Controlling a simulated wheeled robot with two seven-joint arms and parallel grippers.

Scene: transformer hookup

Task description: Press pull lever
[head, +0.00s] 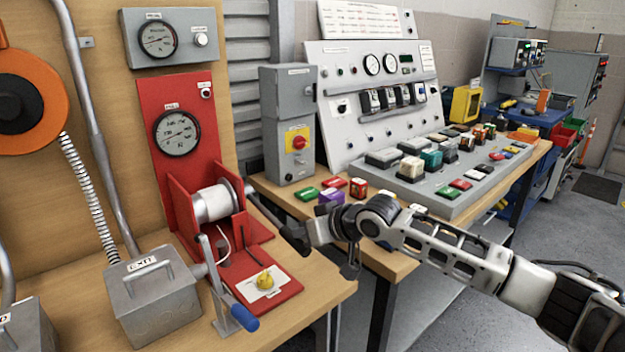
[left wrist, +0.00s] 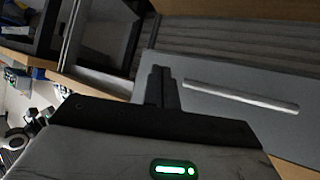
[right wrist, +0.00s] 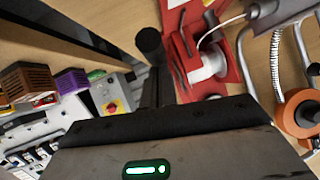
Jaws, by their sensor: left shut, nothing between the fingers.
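The red pull unit (head: 190,150) stands on the left bench with a round gauge, a cable drum (head: 216,203) and a red base. A dark lever (head: 264,207) appears to slope down from the drum's right side. My right gripper (head: 293,235) is at the lever's lower end; contact is unclear. In the right wrist view a black round knob (right wrist: 150,42) shows just beyond the right fingers (right wrist: 156,88), which look shut, with the drum (right wrist: 208,66) to their right. My left gripper (left wrist: 163,88) is shut and empty before a grey panel with a pale bar; the head view does not show it.
A blue-handled crank (head: 243,316) and a yellow knob on a white plate (head: 264,281) are at the red base's front. A grey EXIT box (head: 152,300) stands left. A grey switch box (head: 290,130) and control console (head: 440,185) stand right, with colored blocks near the arm.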

